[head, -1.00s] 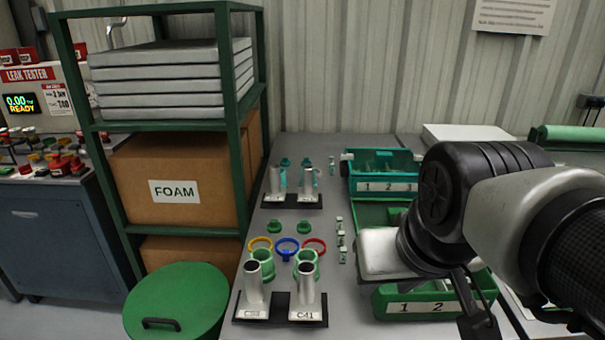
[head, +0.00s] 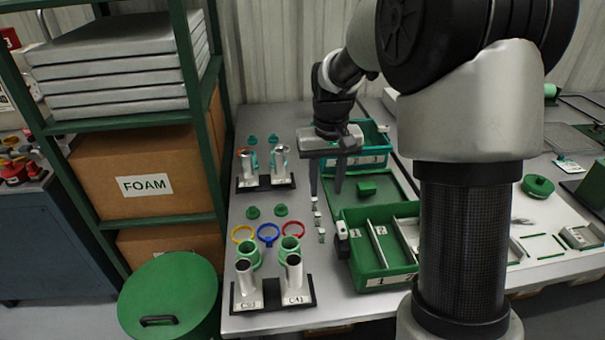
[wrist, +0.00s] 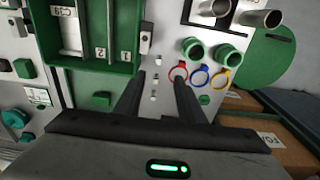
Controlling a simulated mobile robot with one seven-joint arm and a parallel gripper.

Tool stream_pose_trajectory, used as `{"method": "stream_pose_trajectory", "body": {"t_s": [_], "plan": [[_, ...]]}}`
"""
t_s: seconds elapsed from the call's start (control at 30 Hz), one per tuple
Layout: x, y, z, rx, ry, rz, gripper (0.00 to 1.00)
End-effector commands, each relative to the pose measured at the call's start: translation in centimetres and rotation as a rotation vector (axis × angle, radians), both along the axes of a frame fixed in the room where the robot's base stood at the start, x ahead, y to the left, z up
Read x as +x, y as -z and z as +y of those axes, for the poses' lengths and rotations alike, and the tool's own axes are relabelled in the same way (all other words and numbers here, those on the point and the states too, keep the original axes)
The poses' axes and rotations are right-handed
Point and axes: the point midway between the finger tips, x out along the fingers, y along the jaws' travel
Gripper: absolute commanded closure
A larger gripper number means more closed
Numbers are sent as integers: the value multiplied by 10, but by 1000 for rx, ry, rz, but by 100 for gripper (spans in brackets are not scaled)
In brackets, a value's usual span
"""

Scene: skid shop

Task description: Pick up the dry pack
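No label marks out a dry pack. Several small pale pieces (head: 317,218) stand in a short row on the bench, left of the green bin; I cannot tell whether one of them is the dry pack. My gripper (head: 326,190) points down above the bench near the far end of this row, its fingers apart and empty. In the wrist view, the small pieces (wrist: 154,97) show in the gap between the fingers of my gripper (wrist: 158,78), below the fingertips.
The green divided bin (head: 375,283) stands right of the row, with a green block (head: 368,188) behind it. A teal bin (head: 376,136) is farther back. Yellow, blue and red rings (head: 268,234) and metal tubes (head: 244,284) in a black holder are to the left.

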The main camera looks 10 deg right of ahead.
Motion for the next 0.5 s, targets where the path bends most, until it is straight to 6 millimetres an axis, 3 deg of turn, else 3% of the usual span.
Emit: {"method": "stream_pose_trajectory", "body": {"t_s": [0.2,0.37,0.5], "plan": [[21,27,1,4,2,57,64],[24,45,1,5,2,66,64],[23,74,1,5,2,67,64]]}}
